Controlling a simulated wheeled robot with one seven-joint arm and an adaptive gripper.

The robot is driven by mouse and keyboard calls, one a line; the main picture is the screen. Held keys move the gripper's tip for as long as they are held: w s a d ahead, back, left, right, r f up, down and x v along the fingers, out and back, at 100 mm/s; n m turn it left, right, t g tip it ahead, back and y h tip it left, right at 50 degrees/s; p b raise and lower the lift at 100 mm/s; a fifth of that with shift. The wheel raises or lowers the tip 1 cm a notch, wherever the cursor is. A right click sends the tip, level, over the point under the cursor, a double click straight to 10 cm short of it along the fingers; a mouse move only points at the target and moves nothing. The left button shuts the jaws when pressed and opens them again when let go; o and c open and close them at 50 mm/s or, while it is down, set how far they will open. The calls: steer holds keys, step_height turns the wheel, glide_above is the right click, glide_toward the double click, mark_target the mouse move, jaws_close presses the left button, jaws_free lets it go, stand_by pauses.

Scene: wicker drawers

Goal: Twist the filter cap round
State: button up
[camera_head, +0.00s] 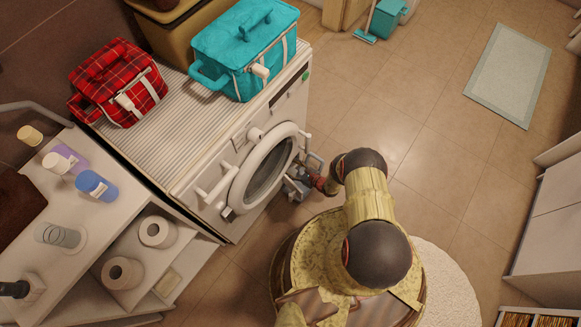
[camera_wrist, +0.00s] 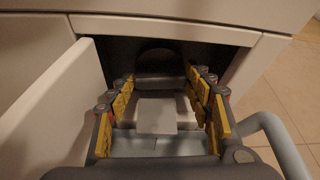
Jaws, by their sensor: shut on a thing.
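The white washing machine (camera_head: 228,185) stands against the counter, with its round door closed. In the wrist view its low filter recess is dark inside. The dark grey rounded filter cap (camera_wrist: 158,58) sits in that recess, partly in shadow. My gripper (camera_wrist: 160,82) reaches into the recess, its yellow-padded fingers on either side of the cap, shut on it. In the head view my gripper (camera_head: 298,186) is low beside the machine's front. The cap itself is hidden there.
An open white flap (camera_wrist: 62,100) stands close to my gripper's left. A pale curved bar (camera_wrist: 270,135) is at the right. A red plaid bag (camera_head: 115,85) and a turquoise bag (camera_head: 240,50) sit on the machine. Tiled floor (camera_head: 400,130) is clear to the right.

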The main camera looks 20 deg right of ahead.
steer(key=shift+s+a+n+t+h, duration=0.15)
steer(key=shift+n+t+h, duration=0.35)
steer(key=shift+n, duration=0.6)
steer(key=o, duration=0.9)
steer(key=shift+v, duration=5.95)
steer(key=shift+c, duration=0.5)
